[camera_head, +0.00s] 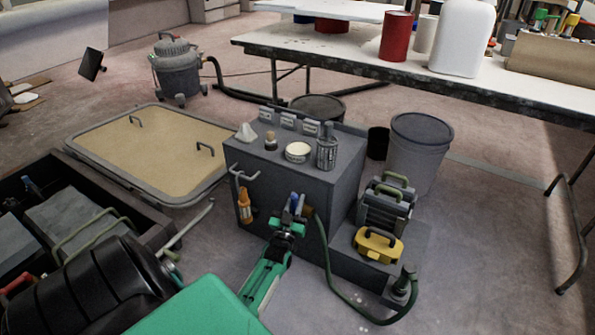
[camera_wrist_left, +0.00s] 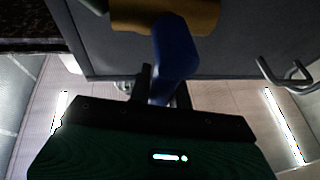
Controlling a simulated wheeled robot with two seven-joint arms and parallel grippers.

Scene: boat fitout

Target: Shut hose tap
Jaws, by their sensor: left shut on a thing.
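The hose tap shows on the front of the grey cabinet (camera_head: 306,178), with a blue lever handle (camera_head: 294,202) and a brass body (camera_head: 307,211). A dark green hose (camera_head: 329,278) runs from it down to the floor at the right. My left gripper (camera_head: 288,222) is at the tap, shut on the blue handle. In the left wrist view the blue handle (camera_wrist_left: 176,48) stands between the two dark fingers (camera_wrist_left: 163,88), under the brass body (camera_wrist_left: 165,14). My fingers partly hide the tap in the head view. My right gripper is not in view.
An orange-handled tool (camera_head: 244,206) and a hook (camera_head: 243,173) are on the cabinet front. Small containers (camera_head: 298,152) stand on top. A yellow case (camera_head: 377,245) sits on the low step at right. A grey bucket (camera_head: 419,150) stands behind it. Open floor lies at front right.

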